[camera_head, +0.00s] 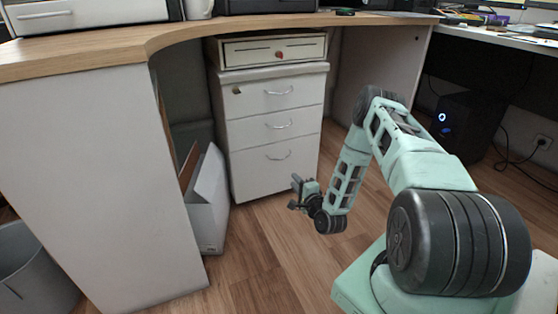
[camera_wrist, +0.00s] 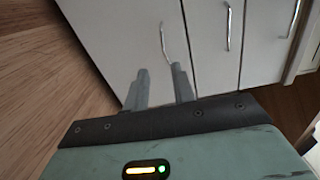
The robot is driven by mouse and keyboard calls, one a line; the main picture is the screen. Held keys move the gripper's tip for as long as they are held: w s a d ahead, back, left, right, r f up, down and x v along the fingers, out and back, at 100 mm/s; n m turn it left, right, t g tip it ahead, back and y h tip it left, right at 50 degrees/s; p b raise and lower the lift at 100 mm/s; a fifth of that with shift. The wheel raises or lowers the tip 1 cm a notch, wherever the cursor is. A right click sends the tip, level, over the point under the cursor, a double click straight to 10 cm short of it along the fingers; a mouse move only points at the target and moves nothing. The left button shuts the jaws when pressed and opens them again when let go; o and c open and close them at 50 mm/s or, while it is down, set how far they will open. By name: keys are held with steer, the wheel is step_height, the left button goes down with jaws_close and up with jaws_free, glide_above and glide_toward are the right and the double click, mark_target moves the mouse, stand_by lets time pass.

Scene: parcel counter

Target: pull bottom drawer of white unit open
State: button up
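The white drawer unit (camera_head: 233,160) stands under the wooden counter, with three drawers all shut. Its bottom drawer (camera_head: 255,175) is the tallest and has a curved metal handle (camera_head: 278,156). My gripper (camera_head: 294,191) is low in front of the unit, to the lower right of that handle. In the wrist view, turned sideways, the bottom drawer (camera_wrist: 115,40) is at left and its handle (camera_wrist: 164,43) lies beyond and roughly between the fingertips. My gripper (camera_wrist: 157,78) is open, its two fingers apart with nothing between them. The handle appears clear of both fingers.
A cream locked box (camera_head: 245,51) sits on top of the unit. A white file box (camera_head: 208,205) stands on the floor left of the unit, beside the counter's side panel (camera_head: 95,180). The wooden floor (camera_head: 270,235) before the drawers is clear.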

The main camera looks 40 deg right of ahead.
steer(key=shift+m+h, duration=0.4)
steer(key=shift+m, duration=0.1)
steer(key=shift+d+b+x, duration=0.15)
steer(key=shift+b+x, duration=2.15)
steer(key=shift+x, duration=1.9)
steer(key=shift+d+b+x, duration=0.15)
steer(key=shift+b+x, duration=2.1)
steer(key=shift+x, duration=1.95)
steer(key=shift+s, duration=0.1)
jaws_close()
